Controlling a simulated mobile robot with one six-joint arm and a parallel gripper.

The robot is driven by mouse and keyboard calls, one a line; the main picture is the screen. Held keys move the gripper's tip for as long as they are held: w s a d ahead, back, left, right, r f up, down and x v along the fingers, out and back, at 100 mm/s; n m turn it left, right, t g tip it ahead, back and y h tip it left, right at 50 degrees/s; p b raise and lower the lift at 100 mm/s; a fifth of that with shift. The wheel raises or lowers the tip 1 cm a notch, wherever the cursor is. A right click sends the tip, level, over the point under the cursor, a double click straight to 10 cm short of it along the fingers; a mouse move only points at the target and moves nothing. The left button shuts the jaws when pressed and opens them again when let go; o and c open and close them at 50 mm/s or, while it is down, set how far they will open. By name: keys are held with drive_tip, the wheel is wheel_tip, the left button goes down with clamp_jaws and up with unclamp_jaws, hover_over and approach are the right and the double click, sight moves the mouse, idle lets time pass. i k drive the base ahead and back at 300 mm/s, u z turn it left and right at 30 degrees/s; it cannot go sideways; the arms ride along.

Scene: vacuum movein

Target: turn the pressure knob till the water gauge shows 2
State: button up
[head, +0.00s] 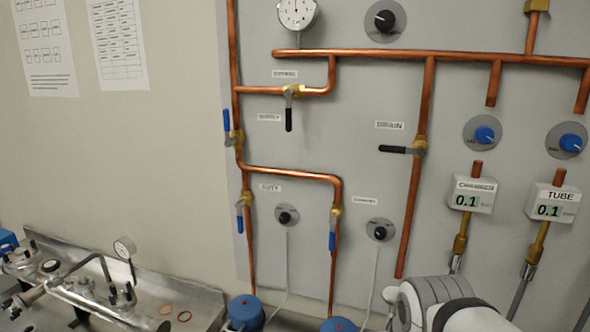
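A round white dial gauge (297,12) sits at the top of the grey panel, cut by the upper picture edge; its reading is too small to tell. To its right is a black knob (384,20) on a grey disc. No label readable here names either one as the water gauge or the pressure knob. Two blue knobs (485,135) and (572,142) sit at the right, and two small black knobs (286,216) and (379,232) lower down. A white and grey link of my arm shows at the lower right. My gripper is not in view.
Copper pipes (430,54) cross the panel (370,100). A black lever valve labelled DRAIN (396,149) sits mid-panel; blue-handled valves (227,122) are at left. Two digital boxes (470,195) and (553,203) read 0.1. A metal bench (150,300) with fittings stands lower left.

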sight(385, 20)
drive_tip(key=z, duration=1.55)
drive_tip(key=k, duration=1.25)
drive_tip(key=u, duration=0.9)
drive_tip(key=i, duration=1)
drive_tip(key=u, duration=0.05)
